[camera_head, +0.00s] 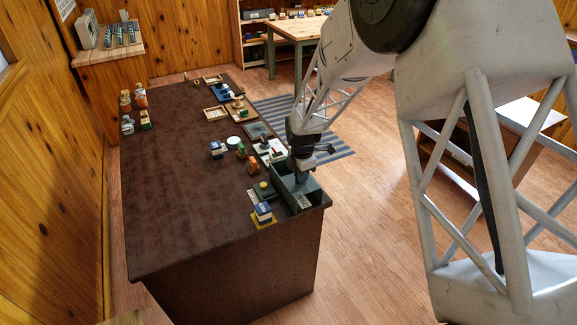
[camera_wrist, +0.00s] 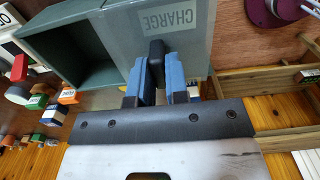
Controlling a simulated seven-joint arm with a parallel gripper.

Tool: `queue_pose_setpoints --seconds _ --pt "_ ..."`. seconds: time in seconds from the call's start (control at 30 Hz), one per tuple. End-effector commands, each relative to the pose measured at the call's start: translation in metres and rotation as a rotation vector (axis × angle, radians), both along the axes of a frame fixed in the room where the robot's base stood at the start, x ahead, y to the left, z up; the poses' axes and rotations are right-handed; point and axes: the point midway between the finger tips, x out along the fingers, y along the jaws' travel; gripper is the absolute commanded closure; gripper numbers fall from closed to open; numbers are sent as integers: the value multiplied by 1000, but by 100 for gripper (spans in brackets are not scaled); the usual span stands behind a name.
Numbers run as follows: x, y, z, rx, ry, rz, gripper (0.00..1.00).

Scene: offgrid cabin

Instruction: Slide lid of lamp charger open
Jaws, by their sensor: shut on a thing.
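The lamp charger is a grey-green box (camera_head: 285,188) near the front right corner of the dark table. Its grey lid, marked CHARGE (camera_wrist: 150,32), shows in the wrist view with a black upright handle (camera_wrist: 156,58). To the left of the lid, the box's hollow (camera_wrist: 70,45) is uncovered, and I see no object inside the part in view. My gripper (camera_wrist: 160,85) has its blue fingers on both sides of the handle and is shut on it. In the head view my gripper (camera_head: 302,180) reaches down onto the box.
Small boxes, including a blue one on a yellow base (camera_head: 263,210), stand close to the charger's left. A white panel with a red knob (camera_wrist: 18,75) is beside the charger. Trays (camera_head: 216,113) lie farther back.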

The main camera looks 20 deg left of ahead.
Motion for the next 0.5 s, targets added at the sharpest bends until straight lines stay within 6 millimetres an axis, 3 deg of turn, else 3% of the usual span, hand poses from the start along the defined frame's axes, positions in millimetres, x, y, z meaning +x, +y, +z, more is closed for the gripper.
queue_pose_setpoints --seconds 0.5 --pt "-3 -3 0 1 -1 0 100"
